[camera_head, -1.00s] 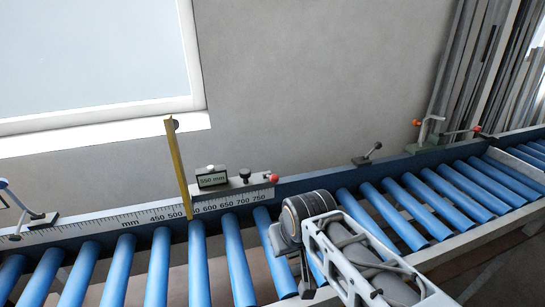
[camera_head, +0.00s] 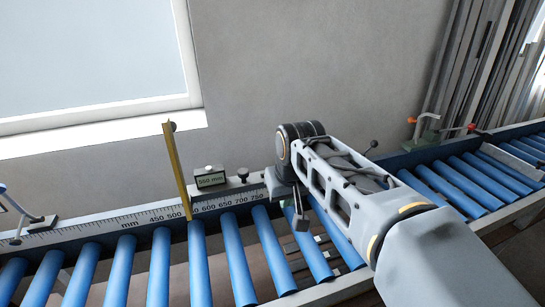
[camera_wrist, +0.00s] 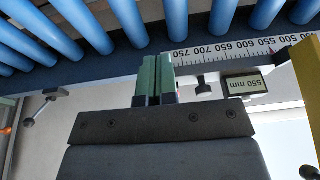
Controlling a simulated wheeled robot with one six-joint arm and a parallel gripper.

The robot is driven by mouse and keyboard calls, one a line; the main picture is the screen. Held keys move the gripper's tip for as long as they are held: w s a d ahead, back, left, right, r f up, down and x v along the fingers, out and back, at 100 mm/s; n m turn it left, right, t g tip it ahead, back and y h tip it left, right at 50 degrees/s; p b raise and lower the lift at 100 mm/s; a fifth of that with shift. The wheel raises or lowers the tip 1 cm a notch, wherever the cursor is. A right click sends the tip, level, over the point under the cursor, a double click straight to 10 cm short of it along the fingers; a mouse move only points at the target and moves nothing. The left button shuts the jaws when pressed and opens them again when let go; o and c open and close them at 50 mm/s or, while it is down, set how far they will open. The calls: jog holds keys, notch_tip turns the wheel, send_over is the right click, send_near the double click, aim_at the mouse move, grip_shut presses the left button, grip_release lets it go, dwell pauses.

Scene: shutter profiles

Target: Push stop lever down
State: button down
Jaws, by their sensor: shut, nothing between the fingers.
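The length stop has a yellow upright plate (camera_head: 177,170), a display reading 550 mm (camera_head: 210,179) and a small black knob (camera_head: 243,173) on the rail. These show upside down in the wrist view: the display (camera_wrist: 245,86), black knob (camera_wrist: 203,84) and yellow plate (camera_wrist: 306,70). The stop's red-knobbed end is hidden behind my arm in the head view. My gripper (camera_wrist: 157,60) is shut and empty; its green fingers stand just left of the black knob in the wrist view. I cannot tell whether they touch anything.
A scale rail (camera_head: 130,220) runs behind the blue rollers (camera_head: 160,262). Another lever with a black ball (camera_head: 374,144) stands at the back edge, right of my wrist. A clamp with orange and red knobs (camera_head: 428,128) is farther right. The wall is close behind.

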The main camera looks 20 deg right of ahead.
jog(key=w+d+r+g+p, duration=0.1)
jog(key=w+r+g+p, duration=0.3)
jog(key=w+r, duration=1)
jog(key=shift+w+d+r+y+p, duration=0.3)
jog(key=shift+w+d+p, duration=0.05)
jog(key=shift+w+p, duration=0.15)
jog(key=s+a+f, duration=0.1)
jog(key=s+f, duration=0.3)
jog(key=f, duration=0.8)
jog(key=shift+a+f, duration=0.2)
jog(key=shift+f, duration=0.15)
